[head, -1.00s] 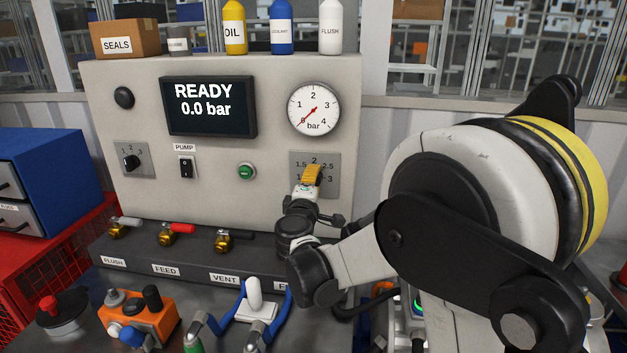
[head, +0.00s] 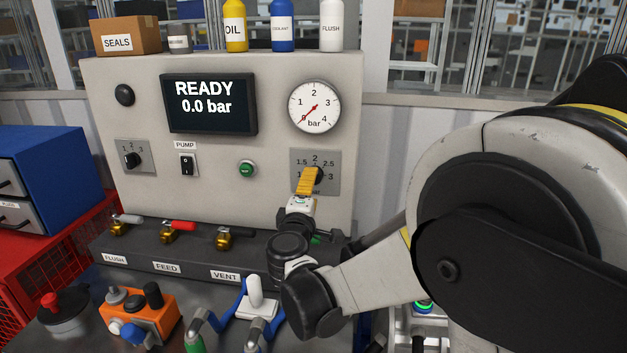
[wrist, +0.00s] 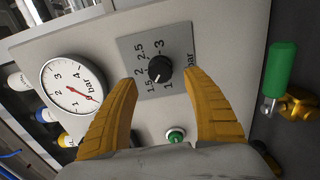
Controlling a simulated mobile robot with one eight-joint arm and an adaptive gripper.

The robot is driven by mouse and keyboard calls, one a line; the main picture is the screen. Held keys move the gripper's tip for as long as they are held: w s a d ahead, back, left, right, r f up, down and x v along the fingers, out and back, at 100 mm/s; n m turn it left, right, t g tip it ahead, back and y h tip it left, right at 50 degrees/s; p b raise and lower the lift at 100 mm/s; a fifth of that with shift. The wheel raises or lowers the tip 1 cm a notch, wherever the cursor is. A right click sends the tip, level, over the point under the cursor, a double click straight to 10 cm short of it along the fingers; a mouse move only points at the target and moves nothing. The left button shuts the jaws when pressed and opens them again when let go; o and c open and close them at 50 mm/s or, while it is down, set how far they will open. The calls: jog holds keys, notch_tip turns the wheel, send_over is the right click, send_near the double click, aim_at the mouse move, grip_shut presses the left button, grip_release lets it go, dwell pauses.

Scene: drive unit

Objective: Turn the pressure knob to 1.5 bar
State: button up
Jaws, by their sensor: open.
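The pressure knob (wrist: 160,69) is black and round on a grey scale plate (wrist: 128,46) marked from 1 to 3. Its pale mark in the wrist view faces the 1 to 1.5 side; I cannot tell exactly where it points. In the head view the knob (head: 319,174) is partly hidden behind my gripper (head: 308,181). In the wrist view my gripper (wrist: 160,77) is open, with one yellow finger to each side of the knob and visible gaps between. The display (head: 209,104) reads READY and 0.0 bar. The gauge (head: 314,107) needle is near 0.
A green button (head: 247,169), pump switch (head: 187,165) and another selector (head: 131,160) are on the same panel. Valves with levers (head: 225,238) line the ledge below. An orange box (head: 140,315) and a white-handled tool (head: 257,300) lie on the bench.

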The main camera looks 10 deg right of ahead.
jog(key=v, duration=0.5)
jog(key=shift+s+a, duration=0.15)
jog(key=shift+s, duration=0.2)
jog(key=s+d+f+m+g+y, duration=0.1)
jog(key=s+d+f+m+g, duration=0.15)
jog(key=s+d+m, duration=0.35)
jog(key=s+d+f+m+g, duration=0.2)
jog(key=s+d+g, duration=0.2)
jog(key=s, duration=0.3)
jog(key=s+a+f+m+g+y, duration=0.1)
jog(key=s+a+f+m+y, duration=0.1)
jog(key=s, duration=0.5)
jog(key=s+a+f+m+g+y, duration=0.2)
jog(key=s+a+f+m+y, duration=0.1)
jog(key=s, duration=0.4)
jog(key=shift+a+y, duration=0.25)
jog(key=shift+y, duration=0.25)
